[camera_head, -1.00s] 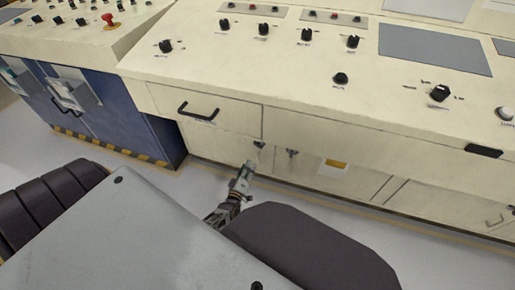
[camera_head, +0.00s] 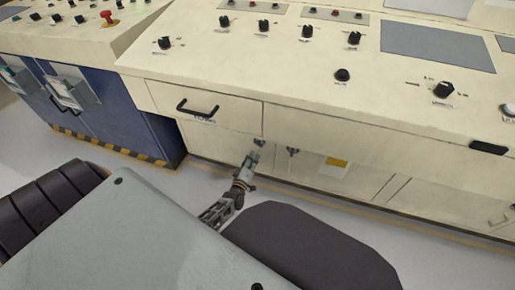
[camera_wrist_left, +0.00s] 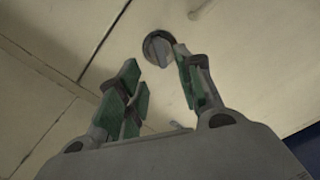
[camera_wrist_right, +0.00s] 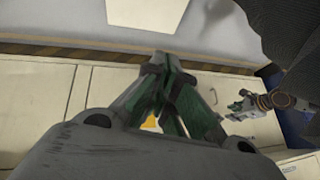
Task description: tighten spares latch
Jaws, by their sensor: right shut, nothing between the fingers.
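A grey latch (camera_head: 259,142) is on the cream cabinet front, below the drawer. A second latch (camera_head: 292,152) is a little to its right. My left gripper (camera_head: 252,158) is just below the left-hand latch, with its fingers pointing at it. In the left wrist view a round grey latch knob (camera_wrist_left: 158,48) with a raised bar shows between and beyond the open fingertips. The right fingertip looks very close to it; contact cannot be told. My right gripper (camera_wrist_right: 163,66) is shut and empty in the right wrist view, and out of the head view. No latch label is readable.
A drawer with a black handle (camera_head: 198,110) is above and left of the latches. A yellow label (camera_head: 337,162) is to their right. The console top (camera_head: 290,65) with knobs overhangs the cabinet. A blue cabinet (camera_head: 112,110) stands left. Floor is clear in front.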

